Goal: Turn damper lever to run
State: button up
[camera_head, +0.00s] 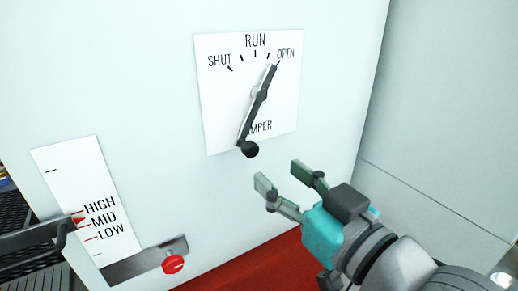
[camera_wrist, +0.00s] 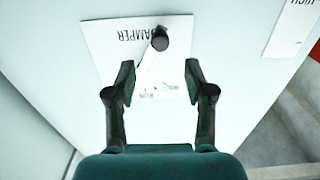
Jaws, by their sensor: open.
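The damper lever (camera_head: 258,100) is a dark bar on a white dial plate (camera_head: 218,90) marked SHUT, RUN and OPEN. Its thin upper end lies at the mark beside OPEN, right of RUN. A black knob (camera_head: 250,149) is at its lower end, near the plate's bottom edge. My gripper (camera_head: 290,174) is open and empty, to the lower right of the knob and apart from it. In the wrist view the knob (camera_wrist: 160,40) shows beyond the open fingertips (camera_wrist: 160,78), a little above the gap between them.
A gauge plate (camera_head: 75,180) marked HIGH, MID and LOW is at the left. Below it a bracket with a red knob (camera_head: 173,262) sticks out. Dark mesh racking (camera_head: 30,250) stands at the left edge. The panel around the dial is clear.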

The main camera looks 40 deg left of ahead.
aim_at(253, 153)
jog(key=x, duration=0.9)
jog(key=shift+w+a, duration=0.15)
jog(key=shift+a, duration=0.15)
jog(key=shift+c, duration=0.3)
grip_shut()
